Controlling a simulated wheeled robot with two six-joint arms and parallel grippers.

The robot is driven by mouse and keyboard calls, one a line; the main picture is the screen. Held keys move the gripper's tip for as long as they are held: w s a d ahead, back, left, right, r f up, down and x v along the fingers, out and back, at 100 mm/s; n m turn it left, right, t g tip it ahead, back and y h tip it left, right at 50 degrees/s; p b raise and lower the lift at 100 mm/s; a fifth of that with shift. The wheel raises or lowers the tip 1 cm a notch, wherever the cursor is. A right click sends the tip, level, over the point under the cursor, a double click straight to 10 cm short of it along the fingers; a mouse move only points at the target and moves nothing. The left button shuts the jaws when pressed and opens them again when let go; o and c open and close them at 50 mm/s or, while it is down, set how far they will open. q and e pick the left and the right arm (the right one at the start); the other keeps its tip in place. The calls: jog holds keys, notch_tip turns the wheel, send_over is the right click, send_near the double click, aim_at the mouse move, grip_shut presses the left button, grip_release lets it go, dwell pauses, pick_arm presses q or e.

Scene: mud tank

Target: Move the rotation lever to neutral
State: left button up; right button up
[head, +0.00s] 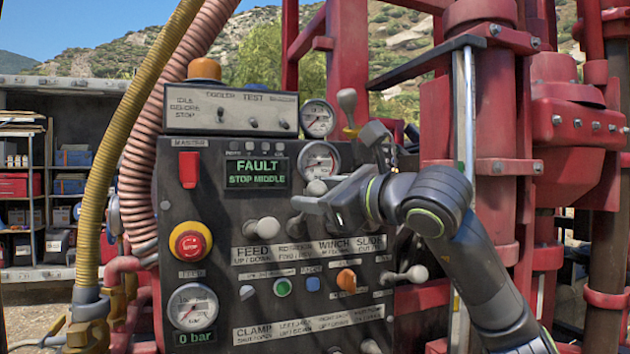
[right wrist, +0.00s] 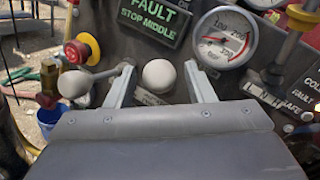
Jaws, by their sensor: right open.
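The control panel (head: 222,215) has a row of levers above the labels FEED, ROTATION, WINCH and SLIDE. A pale round knob (head: 317,188) shows just behind my right gripper (head: 308,198), above the ROTATION label; it looks like the rotation lever's knob. In the right wrist view this knob (right wrist: 158,75) sits between my two open fingers, with gaps on both sides. The feed lever's knob (head: 265,228) is to the left, and it shows outside the left finger in the right wrist view (right wrist: 75,84). My gripper hides the lever shafts near it. My left gripper is not in view.
The display (head: 256,173) reads FAULT, STOP MIDDLE. A red stop button (head: 190,242), gauges (head: 192,307) and the slide lever (head: 405,274) surround the levers. A taller lever (head: 347,105) stands at the panel's top right. Red machine columns (head: 495,120) rise on the right.

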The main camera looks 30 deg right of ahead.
jog(key=shift+w+a, duration=0.1)
jog(key=shift+w, duration=0.4)
grip_shut()
